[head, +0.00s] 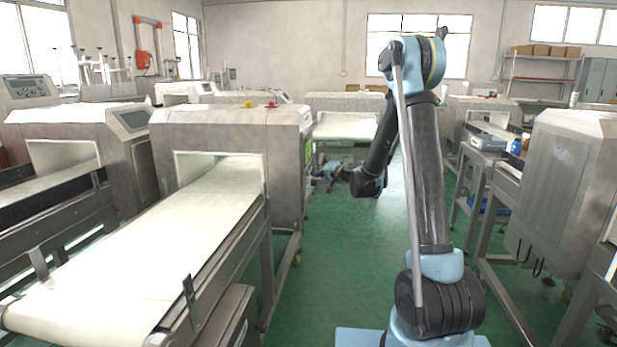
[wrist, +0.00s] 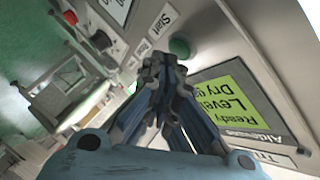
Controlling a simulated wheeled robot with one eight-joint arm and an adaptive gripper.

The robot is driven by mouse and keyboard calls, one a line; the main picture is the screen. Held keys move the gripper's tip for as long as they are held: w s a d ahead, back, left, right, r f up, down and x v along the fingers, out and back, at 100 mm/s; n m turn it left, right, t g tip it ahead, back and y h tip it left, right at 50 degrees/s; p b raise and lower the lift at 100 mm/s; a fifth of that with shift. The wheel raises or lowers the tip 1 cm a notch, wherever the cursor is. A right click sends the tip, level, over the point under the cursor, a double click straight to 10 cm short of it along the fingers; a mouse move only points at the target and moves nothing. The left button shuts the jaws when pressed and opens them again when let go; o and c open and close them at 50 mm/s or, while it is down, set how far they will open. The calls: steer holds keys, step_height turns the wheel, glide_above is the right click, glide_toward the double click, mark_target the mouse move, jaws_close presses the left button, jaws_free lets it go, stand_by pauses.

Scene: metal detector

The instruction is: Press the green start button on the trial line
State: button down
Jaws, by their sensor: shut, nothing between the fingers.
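The green start button (wrist: 180,47) shows in the wrist view on a grey panel, beside a label (wrist: 164,20) reading "Start". My gripper (wrist: 158,70) is shut and empty. Its fingertips lie just below the button in the picture; I cannot tell whether they touch it. In the head view my gripper (head: 328,172) is beyond the end of my arm, close to the right side of the near metal detector (head: 245,125). The button does not show in the head view.
In the wrist view a lit yellow-green screen (wrist: 230,100), a black knob (wrist: 101,40) and a red button (wrist: 70,17) sit near the green button. A conveyor belt (head: 150,260) runs through the near detector.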

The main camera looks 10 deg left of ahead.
steer(key=shift+d, duration=0.4)
steer(key=shift+s+d, duration=0.1)
steer(key=shift+d, duration=2.4)
